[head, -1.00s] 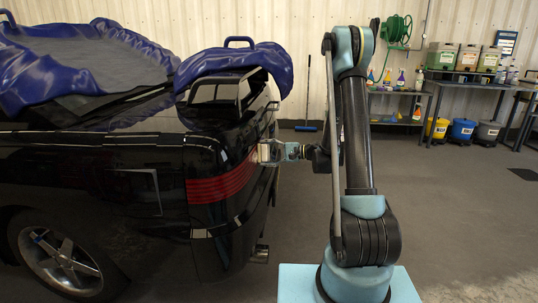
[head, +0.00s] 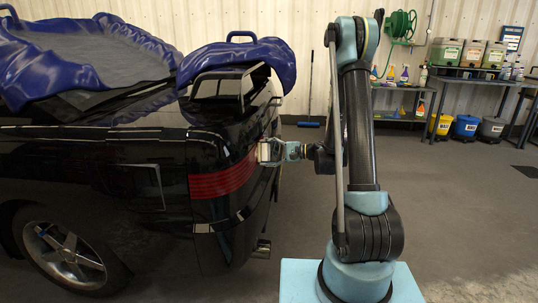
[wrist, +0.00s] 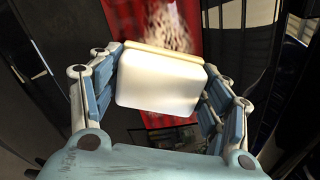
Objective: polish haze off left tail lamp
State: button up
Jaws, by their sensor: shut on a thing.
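The left tail lamp (head: 222,181) is a red ribbed lens wrapping the rear corner of the black car. In the wrist view the lamp (wrist: 193,20) shows as a red band with a whitish haze patch (wrist: 158,25) just beyond the pad. My gripper (head: 268,152) is at the lamp's rear edge. In the wrist view my gripper (wrist: 160,85) is shut on a cream-white block-shaped pad (wrist: 158,82), its fingers on both sides. The pad's far edge lies at the hazy area; whether it touches the lens I cannot tell.
The black car (head: 130,185) fills the left side, with blue covers (head: 235,60) on its roof and rear. A shelf of bottles (head: 400,100) and a bench with jugs (head: 470,65) stand at the back right. Yellow, blue and grey buckets (head: 465,127) are below. The floor at right is clear.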

jog(key=w+d, duration=0.2)
jog(key=w, duration=1.1)
jog(key=shift+w, duration=0.3)
dwell(1.1)
jog(key=shift+r, duration=0.1)
jog(key=shift+s+a, duration=0.25)
jog(key=shift+s, duration=0.75)
jog(key=shift+s+a, duration=0.25)
jog(key=shift+s, duration=0.75)
jog(key=shift+c, duration=0.3)
jog(key=shift+s+a, duration=0.15)
jog(key=shift+s, duration=1.45)
jog(key=shift+s+a, duration=0.15)
jog(key=shift+s, duration=1.4)
jog(key=shift+s+a, duration=0.2)
jog(key=shift+s, duration=0.65)
jog(key=shift+s+a, duration=0.15)
jog(key=shift+s, duration=0.65)
jog(key=shift+d, duration=0.1)
